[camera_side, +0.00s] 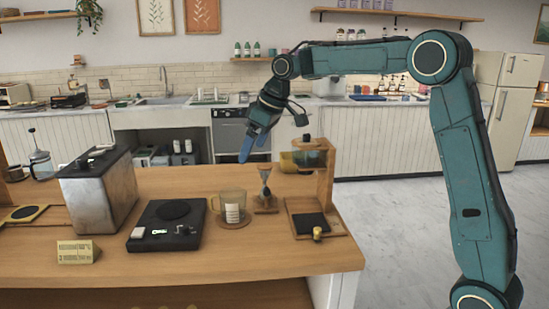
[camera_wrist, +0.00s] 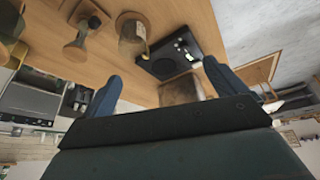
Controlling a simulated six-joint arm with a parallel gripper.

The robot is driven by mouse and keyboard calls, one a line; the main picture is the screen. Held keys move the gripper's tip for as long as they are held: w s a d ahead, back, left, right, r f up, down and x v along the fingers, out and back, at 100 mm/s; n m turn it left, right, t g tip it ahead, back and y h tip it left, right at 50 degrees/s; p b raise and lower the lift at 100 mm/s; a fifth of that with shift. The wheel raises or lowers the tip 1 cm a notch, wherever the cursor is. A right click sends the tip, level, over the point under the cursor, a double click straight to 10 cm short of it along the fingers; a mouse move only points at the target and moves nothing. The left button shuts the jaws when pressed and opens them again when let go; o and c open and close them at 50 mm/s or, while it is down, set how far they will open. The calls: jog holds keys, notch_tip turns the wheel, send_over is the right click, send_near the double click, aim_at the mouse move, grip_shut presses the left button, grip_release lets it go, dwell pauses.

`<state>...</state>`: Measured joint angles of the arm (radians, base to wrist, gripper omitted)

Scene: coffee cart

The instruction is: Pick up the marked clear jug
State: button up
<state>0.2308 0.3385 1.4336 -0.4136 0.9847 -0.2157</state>
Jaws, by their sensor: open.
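The clear jug (camera_side: 229,210) stands upright on a round wooden coaster on the cart's counter, with a white printed label on its front and a handle on its left.
An hourglass-shaped item (camera_side: 264,190) stands close right of the jug. A black scale (camera_side: 170,226) lies close left, beside a metal box (camera_side: 98,195). A wooden stand (camera_side: 325,185) with a glass vessel stands farther right.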

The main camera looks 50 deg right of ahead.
jog(key=n, duration=0.2)
send_near(227, 205)
jog(key=w+d+r, duration=0.1)
jog(key=d+r, duration=0.3)
jog(key=x, duration=0.9)
jog(key=shift+y, duration=0.3)
jog(key=shift+s, duration=0.1)
jog(key=shift+x, duration=2.6)
jog(key=shift+s, duration=0.1)
jog(key=c, duration=1.2)
jog(key=shift+r, duration=0.1)
